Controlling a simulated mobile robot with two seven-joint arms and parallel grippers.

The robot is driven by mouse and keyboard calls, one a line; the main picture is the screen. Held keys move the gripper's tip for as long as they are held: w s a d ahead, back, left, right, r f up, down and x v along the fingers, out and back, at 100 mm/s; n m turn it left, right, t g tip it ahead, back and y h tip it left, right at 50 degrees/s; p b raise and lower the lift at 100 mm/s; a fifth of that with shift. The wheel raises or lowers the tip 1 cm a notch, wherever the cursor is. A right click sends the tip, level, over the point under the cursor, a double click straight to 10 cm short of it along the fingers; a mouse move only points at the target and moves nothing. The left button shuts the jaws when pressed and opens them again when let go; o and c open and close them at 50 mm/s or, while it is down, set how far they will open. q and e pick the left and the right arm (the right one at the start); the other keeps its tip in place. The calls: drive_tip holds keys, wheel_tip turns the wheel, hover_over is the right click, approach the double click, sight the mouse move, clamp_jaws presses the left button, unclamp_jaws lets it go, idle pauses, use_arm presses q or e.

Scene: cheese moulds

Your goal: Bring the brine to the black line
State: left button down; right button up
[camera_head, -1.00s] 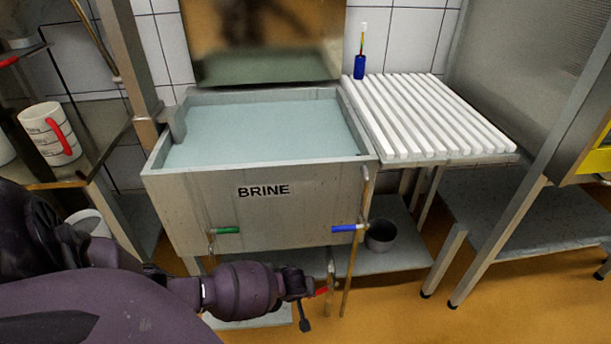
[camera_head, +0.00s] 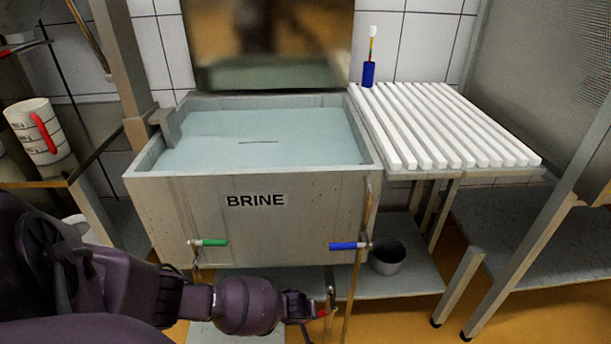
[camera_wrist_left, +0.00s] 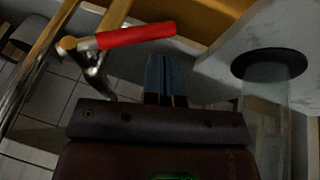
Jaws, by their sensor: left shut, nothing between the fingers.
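The steel tank marked BRINE (camera_head: 300,200) holds pale blue brine (camera_head: 215,145). A short dark line (camera_head: 258,142) shows within the brine area; I cannot tell if it lies on a wall or on the surface. A green lever (camera_head: 213,242) and a blue lever (camera_head: 345,246) are on the tank front. A red lever (camera_head: 321,313) is low below the tank, and its red handle also shows in the left wrist view (camera_wrist_left: 136,36). My left gripper (camera_head: 308,310) is beside the red lever; in the wrist view its fingers (camera_wrist_left: 166,75) are shut and empty, apart from the handle.
A white jug with a red handle (camera_head: 35,130) stands on the left shelf. A thin pipe runs down the tank front.

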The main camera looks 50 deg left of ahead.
use_arm(q)
drive_tip(key=shift+w+d+f+b, duration=0.2)
drive_tip(key=shift+w+f+b, duration=0.05)
drive_tip(key=shift+w+f, duration=0.25)
drive_tip(key=shift+w+d+f+b, duration=0.15)
drive_tip(key=shift+w+f+b, duration=0.1)
drive_tip(key=shift+w+f, duration=0.15)
use_arm(e)
drive_tip(key=shift+w+a+r, duration=0.15)
drive_tip(key=shift+w+a, duration=0.05)
drive_tip(key=shift+w, duration=0.3)
use_arm(q)
drive_tip(key=shift+s+f, duration=0.1)
use_arm(e)
drive_tip(key=shift+s+n, duration=0.1)
drive_tip(key=shift+n, duration=0.2)
use_arm(q)
drive_tip(key=shift+f+t+h, duration=0.6)
drive_tip(key=shift+t, duration=0.2)
